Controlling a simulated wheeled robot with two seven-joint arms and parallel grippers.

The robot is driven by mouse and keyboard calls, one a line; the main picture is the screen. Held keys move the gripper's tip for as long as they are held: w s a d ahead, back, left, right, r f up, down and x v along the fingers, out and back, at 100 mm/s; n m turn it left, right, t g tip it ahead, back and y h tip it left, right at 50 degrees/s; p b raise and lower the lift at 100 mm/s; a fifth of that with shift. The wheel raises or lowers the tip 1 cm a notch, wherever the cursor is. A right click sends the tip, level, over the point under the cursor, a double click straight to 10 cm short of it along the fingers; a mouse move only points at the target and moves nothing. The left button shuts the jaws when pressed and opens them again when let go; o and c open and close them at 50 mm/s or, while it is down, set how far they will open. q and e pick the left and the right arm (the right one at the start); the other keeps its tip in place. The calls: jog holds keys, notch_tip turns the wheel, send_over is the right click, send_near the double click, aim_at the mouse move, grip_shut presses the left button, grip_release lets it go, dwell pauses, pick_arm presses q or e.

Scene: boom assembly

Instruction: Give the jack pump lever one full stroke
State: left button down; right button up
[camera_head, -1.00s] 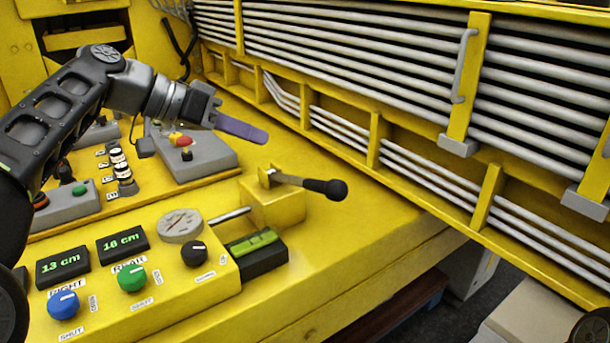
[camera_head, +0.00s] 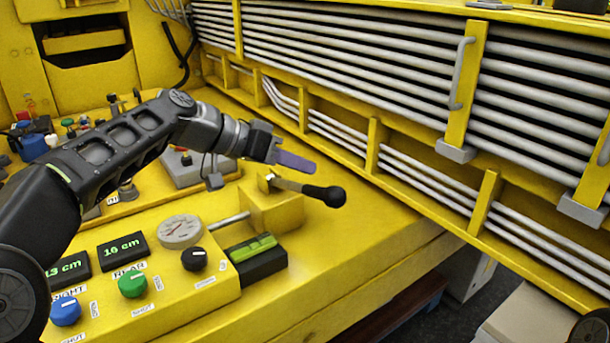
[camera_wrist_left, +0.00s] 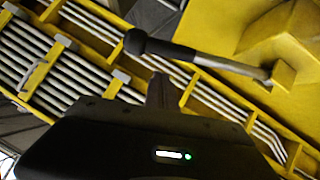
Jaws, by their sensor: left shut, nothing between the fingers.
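The jack pump lever (camera_head: 300,187) is a metal rod with a black knob (camera_head: 331,196), pointing right from the yellow pump block (camera_head: 272,208). It also shows in the left wrist view, where the lever (camera_wrist_left: 214,62) runs from the block (camera_wrist_left: 285,45) to its black knob (camera_wrist_left: 140,43). My left gripper (camera_head: 312,167) is shut and empty. In the head view its fingers appear just above and behind the lever; a gap shows between them. The wrist view shows the lever beyond the fingertips (camera_wrist_left: 158,78). My right gripper is not in view.
A round gauge (camera_head: 181,231), a black knob (camera_head: 194,259), a green knob (camera_head: 132,284), a blue knob (camera_head: 65,311) and digital displays (camera_head: 122,251) sit on the yellow panel. A green level (camera_head: 252,246) lies below the pump block. Grey pipes (camera_head: 350,65) line the yellow wall behind.

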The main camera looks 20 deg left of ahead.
pick_arm(q)
jog(key=shift+s+d+f, duration=0.1)
jog(key=shift+d+f, duration=0.15)
jog(key=shift+f, duration=0.45)
jog(key=shift+s+d+f, duration=0.1)
jog(key=shift+d+f, duration=0.1)
jog(key=shift+f, duration=0.45)
